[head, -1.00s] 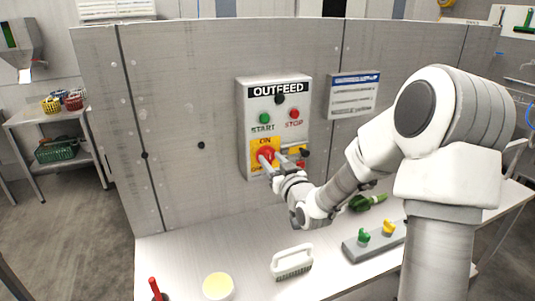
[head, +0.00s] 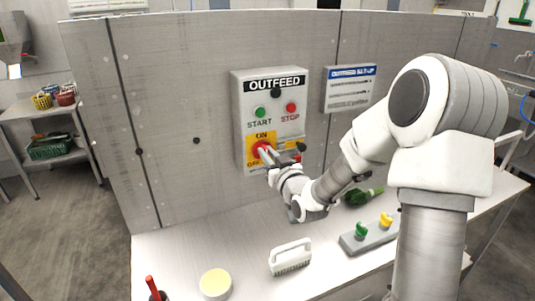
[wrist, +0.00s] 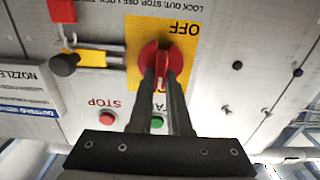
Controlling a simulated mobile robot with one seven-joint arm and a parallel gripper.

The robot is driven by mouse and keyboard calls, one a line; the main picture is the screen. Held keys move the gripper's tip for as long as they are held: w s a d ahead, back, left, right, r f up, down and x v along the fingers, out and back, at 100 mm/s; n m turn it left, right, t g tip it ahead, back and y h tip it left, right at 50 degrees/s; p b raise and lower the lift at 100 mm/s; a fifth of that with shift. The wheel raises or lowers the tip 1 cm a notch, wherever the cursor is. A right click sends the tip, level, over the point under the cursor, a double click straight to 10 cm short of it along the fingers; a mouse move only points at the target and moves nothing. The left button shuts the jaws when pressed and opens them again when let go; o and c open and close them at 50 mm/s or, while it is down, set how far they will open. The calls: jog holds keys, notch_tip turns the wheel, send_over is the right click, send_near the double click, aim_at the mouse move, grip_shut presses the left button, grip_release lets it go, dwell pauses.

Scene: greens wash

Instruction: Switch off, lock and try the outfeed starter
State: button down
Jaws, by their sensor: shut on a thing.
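The grey OUTFEED starter box (head: 238,110) is on the upright panel, with a green START button (head: 260,112) and a red STOP button (head: 291,108). Its red rotary switch (wrist: 147,52) sits on a yellow ON/OFF plate (wrist: 193,62). My gripper (head: 264,150) is shut on the switch handle; in the wrist view, which is upside down, its fingers (wrist: 163,78) flank the red handle. OFF is readable there; the fingers hide ON. I cannot tell the switch's exact setting. A red padlock (wrist: 62,10) is beside a yellow hasp (wrist: 90,58) with a black knob (wrist: 65,64).
A green bottle-like item (head: 363,195) lies behind. A notice (head: 350,90) hangs right.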

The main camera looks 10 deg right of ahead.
jog(key=shift+f+n+b, duration=0.15)
jog(key=shift+n+b, duration=0.15)
jog(key=shift+b, duration=0.4)
jog(key=n+b, duration=0.5)
jog(key=b, duration=0.4)
jog(key=n+b, duration=0.6)
jog(key=b, duration=0.2)
jog(key=a+n+b, duration=0.1)
jog(key=n+b, duration=0.5)
jog(key=b, duration=0.3)
jog(key=shift+s+f+b, duration=0.1)
jog(key=shift+f+b, duration=0.2)
jog(key=shift+f, duration=0.1)
jog(key=shift+r+n, duration=0.1)
jog(key=shift+n, duration=0.2)
jog(key=c, duration=0.9)
grip_release()
jog(key=shift+o, duration=0.2)
jog(key=s+d+p, duration=0.3)
jog(key=s, duration=1.4)
jog(key=shift+d+p, duration=0.2)
jog(key=shift+p, duration=0.15)
